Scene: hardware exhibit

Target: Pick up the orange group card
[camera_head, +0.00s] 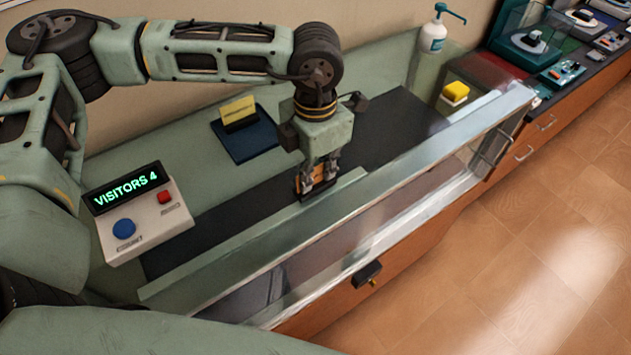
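My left gripper (319,183) points down over the dark mat (225,215) on the counter, just behind the raised front ledge. A small orange piece, seemingly the orange group card (299,184), shows at its fingertips with a dark edge below. The fingers cover most of it, and I cannot tell whether they press on it or only stand around it. A yellow card (238,109) stands upright in a dark blue holder (246,140) behind and left of the gripper. My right gripper is out of view.
A counter box (143,222) reading "VISITORS 4", with blue and red buttons, stands at left. A yellow-topped block (455,92) and a pump bottle (433,36) stand at back right. A clear front panel (400,205) edges the counter. The mat right of the gripper is clear.

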